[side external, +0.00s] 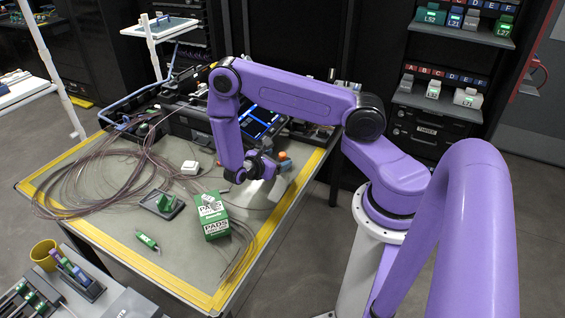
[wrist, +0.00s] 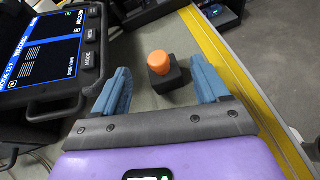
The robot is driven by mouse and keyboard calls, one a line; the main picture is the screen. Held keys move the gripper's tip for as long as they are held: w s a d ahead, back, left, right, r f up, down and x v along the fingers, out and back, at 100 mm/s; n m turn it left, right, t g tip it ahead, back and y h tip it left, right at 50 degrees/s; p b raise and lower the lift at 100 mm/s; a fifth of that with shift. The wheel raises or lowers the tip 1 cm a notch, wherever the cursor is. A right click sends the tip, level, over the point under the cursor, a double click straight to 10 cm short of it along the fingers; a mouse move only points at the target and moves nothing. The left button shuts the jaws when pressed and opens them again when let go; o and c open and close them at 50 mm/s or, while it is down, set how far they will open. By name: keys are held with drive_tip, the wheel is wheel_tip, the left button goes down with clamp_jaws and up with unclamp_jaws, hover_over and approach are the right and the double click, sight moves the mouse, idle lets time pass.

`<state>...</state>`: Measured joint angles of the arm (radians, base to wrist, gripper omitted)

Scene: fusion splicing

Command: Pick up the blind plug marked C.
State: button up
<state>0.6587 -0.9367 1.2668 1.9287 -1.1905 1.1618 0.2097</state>
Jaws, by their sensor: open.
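I cannot make out a blind plug marked C in either view. My gripper (side external: 272,186) hangs over the back right part of the work table. In the wrist view my gripper (wrist: 160,66) is open, its two blue-grey fingers apart with nothing between them. Beyond the fingertips an orange round-topped piece (wrist: 160,62) sits upright on a dark block (wrist: 168,82). The orange piece also shows just behind my gripper in the side view (side external: 283,156). No letter is readable on it.
A splicer with a lit screen (wrist: 42,48) stands left of my gripper. A green and white box (side external: 213,217), cable coils (side external: 90,190) and a small green device (side external: 147,240) lie on the table. Lettered shelves (side external: 440,104) stand at right; a rack of coloured pieces (side external: 75,270) is front left.

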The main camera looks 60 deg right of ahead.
drive_tip(key=shift+x, duration=2.9)
drive_tip(key=shift+s+r, duration=0.1)
drive_tip(key=shift+s, duration=0.1)
drive_tip(key=c, duration=1)
